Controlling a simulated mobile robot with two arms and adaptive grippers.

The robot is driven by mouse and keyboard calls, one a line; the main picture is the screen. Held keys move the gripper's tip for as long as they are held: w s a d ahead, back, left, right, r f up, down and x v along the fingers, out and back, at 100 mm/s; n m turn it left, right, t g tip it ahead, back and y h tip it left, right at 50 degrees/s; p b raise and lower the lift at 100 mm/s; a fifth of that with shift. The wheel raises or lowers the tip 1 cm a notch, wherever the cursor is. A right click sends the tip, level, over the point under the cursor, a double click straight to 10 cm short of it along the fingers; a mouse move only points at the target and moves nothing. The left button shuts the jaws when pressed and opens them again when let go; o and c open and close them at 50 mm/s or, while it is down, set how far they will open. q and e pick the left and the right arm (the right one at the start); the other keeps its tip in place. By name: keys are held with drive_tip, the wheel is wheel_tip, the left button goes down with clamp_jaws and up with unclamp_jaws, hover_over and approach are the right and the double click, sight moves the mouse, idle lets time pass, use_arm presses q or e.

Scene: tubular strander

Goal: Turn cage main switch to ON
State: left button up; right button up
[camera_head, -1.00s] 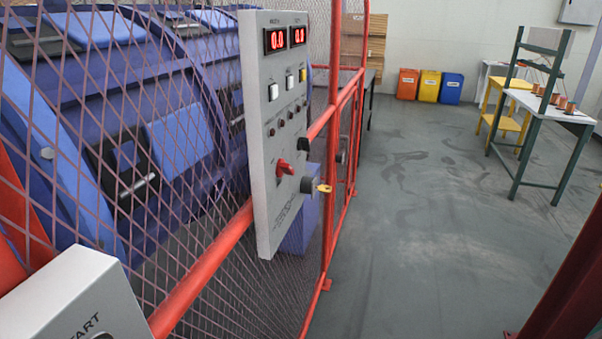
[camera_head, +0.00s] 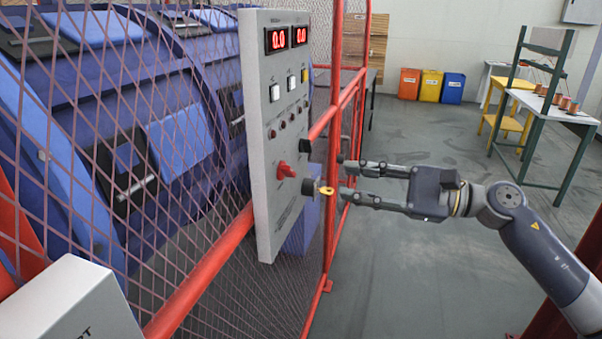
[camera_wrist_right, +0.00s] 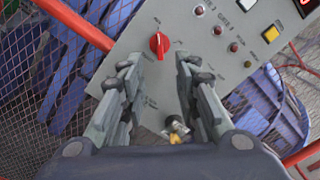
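The grey control panel (camera_head: 278,190) hangs on the red cage frame, with a red rotary switch (camera_head: 286,171) on its lower face. Below it to the right, a black key switch (camera_head: 311,187) holds a yellow key (camera_head: 326,191). My right gripper (camera_head: 343,178) is open and empty, pointing left at the panel's lower part. In the right wrist view the red switch (camera_wrist_right: 159,44) lies ahead of and between the open fingers (camera_wrist_right: 157,78), apart from them. The key (camera_wrist_right: 175,138) shows low between the fingers. The switch labels are too small to read. My left gripper is not in view.
Red displays (camera_head: 286,39), white buttons (camera_head: 274,93) and a yellow button (camera_head: 305,75) sit higher on the panel. Purple mesh (camera_head: 200,250) and red rails (camera_head: 200,275) border the blue machine. A grey box (camera_head: 70,305) is at lower left. Floor (camera_head: 430,270) on the right is clear.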

sight(293, 172)
drive_tip(key=p+x, duration=0.3)
drive_tip(key=x, duration=0.6)
drive_tip(key=shift+a+r+p, duration=0.15)
drive_tip(key=shift+a+p, duration=0.05)
drive_tip(key=shift+p, duration=0.15)
drive_tip(key=shift+w+a, duration=0.25)
drive_tip(key=shift+a, duration=0.35)
clamp_jaws()
